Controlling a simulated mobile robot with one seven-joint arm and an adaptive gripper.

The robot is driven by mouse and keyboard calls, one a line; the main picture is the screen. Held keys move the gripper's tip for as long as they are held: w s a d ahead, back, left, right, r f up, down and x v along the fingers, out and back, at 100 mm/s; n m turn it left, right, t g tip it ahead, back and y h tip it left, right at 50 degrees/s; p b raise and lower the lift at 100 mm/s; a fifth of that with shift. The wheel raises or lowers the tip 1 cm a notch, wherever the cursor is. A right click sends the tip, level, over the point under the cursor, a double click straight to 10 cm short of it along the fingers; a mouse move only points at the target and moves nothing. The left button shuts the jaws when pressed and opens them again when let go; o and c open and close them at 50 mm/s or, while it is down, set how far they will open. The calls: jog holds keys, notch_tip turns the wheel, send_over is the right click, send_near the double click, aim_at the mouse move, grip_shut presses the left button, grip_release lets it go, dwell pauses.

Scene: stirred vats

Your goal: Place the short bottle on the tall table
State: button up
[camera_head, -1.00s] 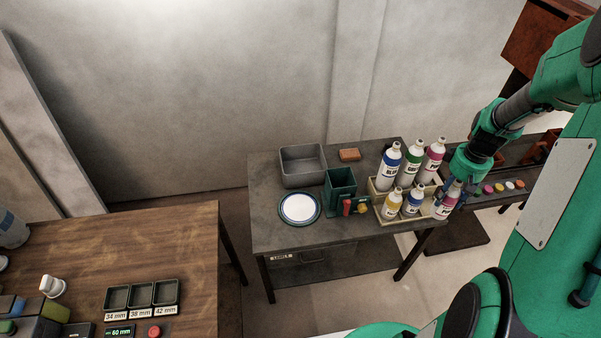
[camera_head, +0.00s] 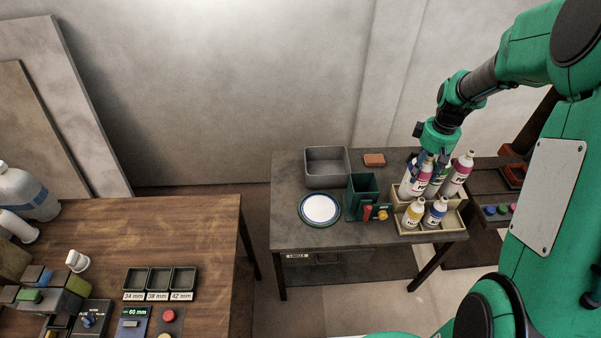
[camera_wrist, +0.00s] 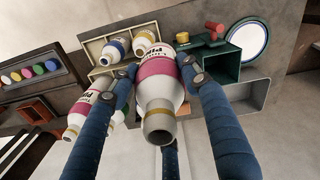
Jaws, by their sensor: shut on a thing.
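My gripper (camera_head: 428,158) is shut on a short white bottle with a magenta band; the bottle shows in the wrist view (camera_wrist: 158,88) with its neck towards the camera. In the head view the gripper is over the back of the bottle rack (camera_head: 430,234), and the held bottle overlaps the tall bottles there, so its outline is unclear. A short yellow-label bottle (camera_head: 413,214) and a short blue-label bottle (camera_head: 435,212) stand in the rack's front row. A wooden table (camera_head: 190,225) is at left and a grey table (camera_head: 345,235) bears the rack; their relative heights are hard to judge.
The grey table also holds a grey bin (camera_head: 325,181), a green holder (camera_head: 363,190) and a round plate (camera_head: 320,208). On the wooden table are small trays (camera_head: 159,281), a white fitting (camera_head: 78,260) and control boxes. The wooden table's back middle is clear.

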jog(key=w+a+n+p, duration=0.1)
jog(key=w+a+n, duration=0.25)
jog(key=a, duration=1.15)
jog(key=w+a+n, duration=0.2)
jog(key=w+a, duration=0.2)
jog(key=a, duration=1.2)
jog(key=w+a+n+p, duration=0.15)
jog(key=w+a, duration=0.25)
jog(key=a, duration=1.1)
jog(key=s+a+n, duration=0.2)
jog(key=s+a, duration=0.2)
jog(key=a, duration=0.5)
jog(key=s+a+n, duration=0.1)
jog(key=s+a, duration=0.2)
jog(key=a, duration=0.6)
jog(key=s+a+n, duration=0.2)
jog(key=s+a, duration=0.2)
jog(key=a, duration=0.6)
jog(key=s+a+n, duration=0.3)
jog(key=s+a, duration=1.2)
jog(key=a, duration=0.3)
notch_tip(320, 180, down, 6)
jog(key=shift+s+r+p, duration=0.1)
jog(key=shift+p, duration=0.25)
